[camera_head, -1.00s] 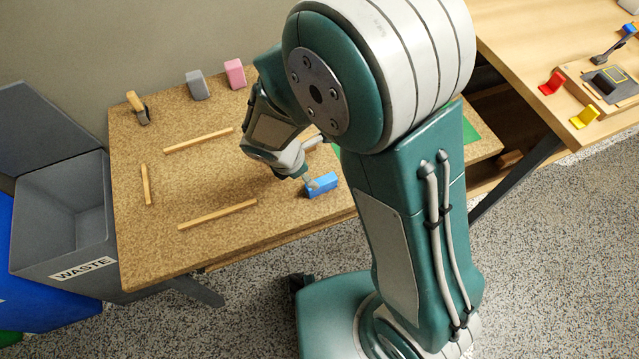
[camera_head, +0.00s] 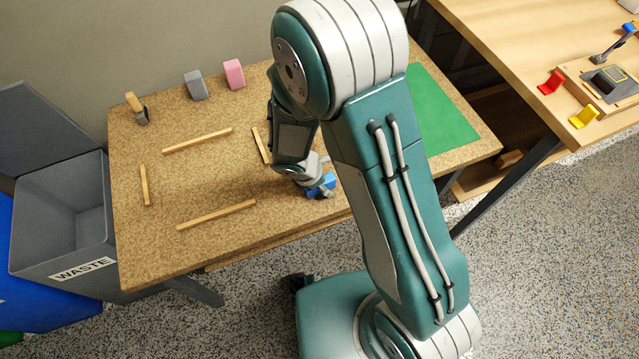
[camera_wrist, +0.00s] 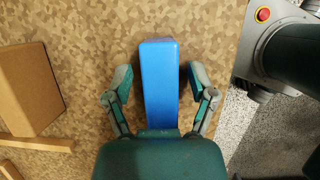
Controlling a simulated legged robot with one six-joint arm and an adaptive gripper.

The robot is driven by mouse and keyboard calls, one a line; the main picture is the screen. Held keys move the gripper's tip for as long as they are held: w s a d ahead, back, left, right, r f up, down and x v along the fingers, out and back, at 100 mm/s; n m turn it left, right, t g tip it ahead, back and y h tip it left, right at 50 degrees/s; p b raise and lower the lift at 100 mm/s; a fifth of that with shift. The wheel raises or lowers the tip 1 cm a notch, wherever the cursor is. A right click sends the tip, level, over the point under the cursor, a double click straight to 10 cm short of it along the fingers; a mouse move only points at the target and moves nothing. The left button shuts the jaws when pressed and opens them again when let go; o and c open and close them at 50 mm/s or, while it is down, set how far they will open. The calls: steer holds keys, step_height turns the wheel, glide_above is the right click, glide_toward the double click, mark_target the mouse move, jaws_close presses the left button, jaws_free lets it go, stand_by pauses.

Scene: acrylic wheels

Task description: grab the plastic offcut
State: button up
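A blue block, the likely plastic offcut (camera_wrist: 160,75), lies on the brown speckled bench top (camera_head: 225,180). In the head view the blue block (camera_head: 316,193) is partly hidden by my gripper (camera_head: 322,178), which is down at it. In the wrist view my gripper (camera_wrist: 160,82) is open, with one finger on each side of the block. A gap shows between each finger and the block, so neither seems to touch it. The near end of the block is hidden by the gripper body.
Wooden strips (camera_head: 217,215) lie around the bench centre. A brown block (camera_wrist: 27,88) is left of my gripper in the wrist view. Grey (camera_head: 196,86) and pink (camera_head: 234,74) blocks stand at the back. A grey waste bin (camera_head: 60,235) adjoins the bench's left side.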

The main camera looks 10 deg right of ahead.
jaws_close()
steer(key=shift+r, duration=0.15)
